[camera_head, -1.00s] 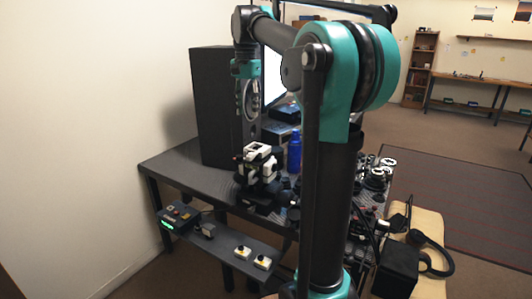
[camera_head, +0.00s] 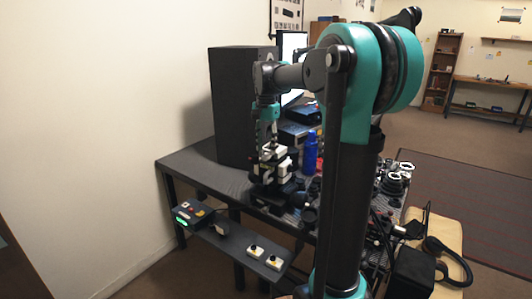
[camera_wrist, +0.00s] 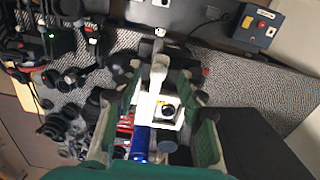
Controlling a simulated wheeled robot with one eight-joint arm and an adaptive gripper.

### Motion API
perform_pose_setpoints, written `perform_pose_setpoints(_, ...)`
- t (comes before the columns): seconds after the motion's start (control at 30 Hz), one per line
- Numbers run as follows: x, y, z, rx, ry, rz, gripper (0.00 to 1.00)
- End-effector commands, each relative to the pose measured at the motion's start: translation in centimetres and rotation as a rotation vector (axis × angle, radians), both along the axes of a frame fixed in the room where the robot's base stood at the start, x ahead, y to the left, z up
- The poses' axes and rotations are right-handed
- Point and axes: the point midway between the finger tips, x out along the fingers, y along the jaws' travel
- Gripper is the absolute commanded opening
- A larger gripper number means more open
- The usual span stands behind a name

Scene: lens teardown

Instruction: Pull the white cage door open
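The white-and-black cage assembly (camera_head: 268,172) stands on the dark table near its front edge. I cannot make out which of its white parts is the door, or whether it is ajar. My gripper (camera_head: 268,148) points down just above the assembly. In the wrist view my gripper (camera_wrist: 165,108) has its two green-and-grey fingers spread wide. White parts of the cage (camera_wrist: 158,82), with a dark round piece, show between the fingers. Gaps show on both sides, so the fingers do not seem closed on it. Contact is unclear.
A tall black speaker-like box (camera_head: 236,105) stands behind the cage. A blue bottle (camera_head: 310,153) is close on its right. Several lens parts (camera_head: 395,178) crowd the right of the table. A lower front shelf (camera_head: 235,245) holds a control box (camera_head: 192,213) and small button boxes.

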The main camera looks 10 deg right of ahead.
Motion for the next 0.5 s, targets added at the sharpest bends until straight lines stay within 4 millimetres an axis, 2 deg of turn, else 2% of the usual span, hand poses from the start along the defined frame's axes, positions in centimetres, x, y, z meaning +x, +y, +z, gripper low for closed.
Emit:
perform_pose_setpoints(0.2,0.0,0.0,-2.3,0.000,0.000,0.000,0.40)
perform_pose_setpoints(0.5,0.0,0.0,-2.7,0.000,0.000,0.000,0.40)
